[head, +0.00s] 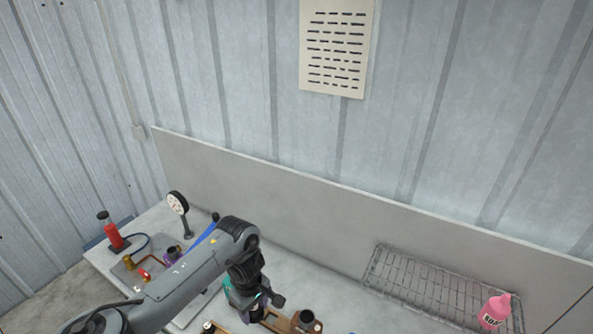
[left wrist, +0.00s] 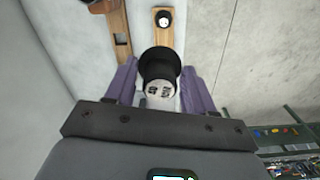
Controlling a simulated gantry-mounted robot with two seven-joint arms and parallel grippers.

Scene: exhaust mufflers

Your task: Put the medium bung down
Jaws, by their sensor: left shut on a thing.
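My left gripper (left wrist: 160,98) shows in the left wrist view with its two purple fingers on either side of a black bung (left wrist: 158,64). It is shut on this bung, which has a pale, marked round end toward the camera. I take it for the medium bung; its size is not clear from the picture. In the head view the left gripper (head: 256,306) hangs low over the bench by a wooden rack (head: 272,322), and the bung is hardly visible there. Wooden strips (left wrist: 165,38) lie beyond the bung in the wrist view. My right gripper is not in view.
A brown and black round part (head: 306,321) stands right of the gripper. A red bottle (head: 112,236), a dial gauge (head: 178,204) and small fittings stand at the left. A grey panel (head: 330,205) backs the bench.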

